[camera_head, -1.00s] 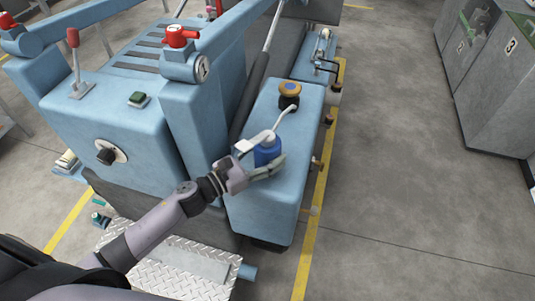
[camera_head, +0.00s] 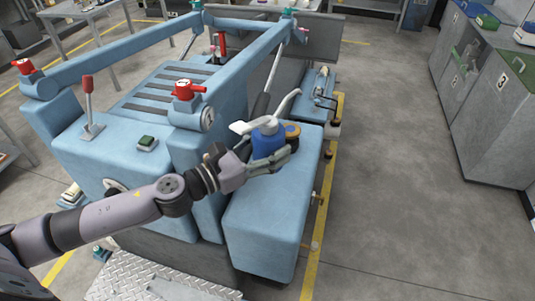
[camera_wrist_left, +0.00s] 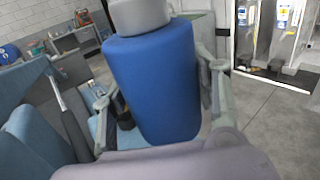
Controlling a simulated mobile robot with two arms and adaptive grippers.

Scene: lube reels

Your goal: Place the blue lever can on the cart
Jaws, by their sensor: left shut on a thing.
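The blue lever can (camera_head: 267,146) has a grey top with a pale lever and a spout that points up to the right. My left gripper (camera_head: 268,160) is shut around its body and holds it upright over the blue machine's low right-hand block. In the left wrist view the can (camera_wrist_left: 153,85) fills the middle, with gripper fingers (camera_wrist_left: 155,100) on both sides. Its bottom end is partly hidden by the gripper. No cart can be clearly made out. My right gripper is in neither view.
The blue machine (camera_head: 270,225) has red-handled valves (camera_head: 184,90), a red lever (camera_head: 87,95) and a green button (camera_head: 147,142). An orange-topped knob (camera_head: 292,130) stands just behind the can. Grey numbered bins (camera_head: 505,120) stand at right. The floor (camera_head: 400,190) between is clear.

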